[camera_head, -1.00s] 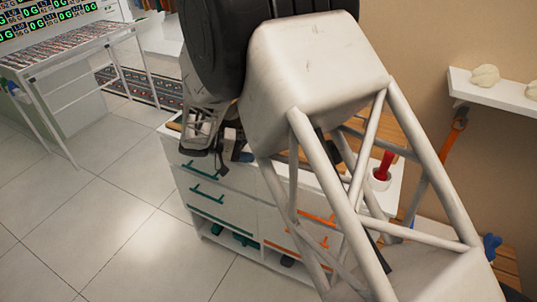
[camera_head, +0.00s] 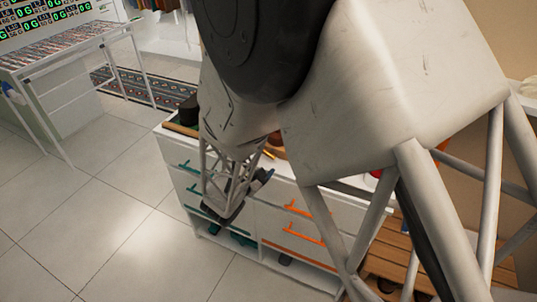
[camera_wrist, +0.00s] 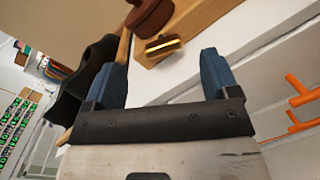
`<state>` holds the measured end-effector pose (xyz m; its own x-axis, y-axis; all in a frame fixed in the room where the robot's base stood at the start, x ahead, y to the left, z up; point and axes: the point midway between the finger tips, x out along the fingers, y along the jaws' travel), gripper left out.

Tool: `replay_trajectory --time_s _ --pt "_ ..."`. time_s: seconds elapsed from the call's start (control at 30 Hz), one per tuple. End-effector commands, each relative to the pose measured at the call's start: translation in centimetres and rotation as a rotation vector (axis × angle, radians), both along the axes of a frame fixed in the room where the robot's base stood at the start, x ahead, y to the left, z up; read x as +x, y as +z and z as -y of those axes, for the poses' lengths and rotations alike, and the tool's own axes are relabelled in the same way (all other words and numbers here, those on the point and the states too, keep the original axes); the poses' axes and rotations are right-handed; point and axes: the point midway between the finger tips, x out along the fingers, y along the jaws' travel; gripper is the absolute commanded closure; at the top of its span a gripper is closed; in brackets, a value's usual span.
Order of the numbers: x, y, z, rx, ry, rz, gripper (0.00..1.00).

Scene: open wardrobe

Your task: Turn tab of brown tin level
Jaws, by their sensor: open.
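A round brown thing, which looks like the brown tin (camera_wrist: 150,14), is at the top of the wrist view, cut off by the frame edge. A brass-coloured tab (camera_wrist: 163,44) shows beside its near side, looking slightly tilted in this view. Both are over a wooden board (camera_wrist: 205,16). My gripper (camera_wrist: 166,58) is open, its blue fingers apart with nothing between them, short of the tab in the picture. In the head view, a brown patch, perhaps the tin (camera_head: 279,152), shows behind my arm.
The white drawer unit (camera_head: 262,215) has teal handles on the left and orange handles (camera_head: 305,209) on the right. A dark object (camera_head: 188,110) stands on its left end; a dark shape (camera_wrist: 85,80) is left of my gripper in the wrist view. Tiled floor (camera_head: 100,215) in front is clear.

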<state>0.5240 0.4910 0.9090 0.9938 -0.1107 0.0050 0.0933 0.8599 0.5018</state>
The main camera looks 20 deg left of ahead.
Motion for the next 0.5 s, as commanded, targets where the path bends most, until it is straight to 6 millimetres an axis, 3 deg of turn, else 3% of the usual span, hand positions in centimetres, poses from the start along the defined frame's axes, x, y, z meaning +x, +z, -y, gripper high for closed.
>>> replay_trajectory --time_s 0.2,0.5 --pt "-1.4 -0.6 0.4 -0.132 0.101 -0.012 0.19" --pt "-1.5 -0.7 0.4 -0.147 0.112 -0.013 0.19"
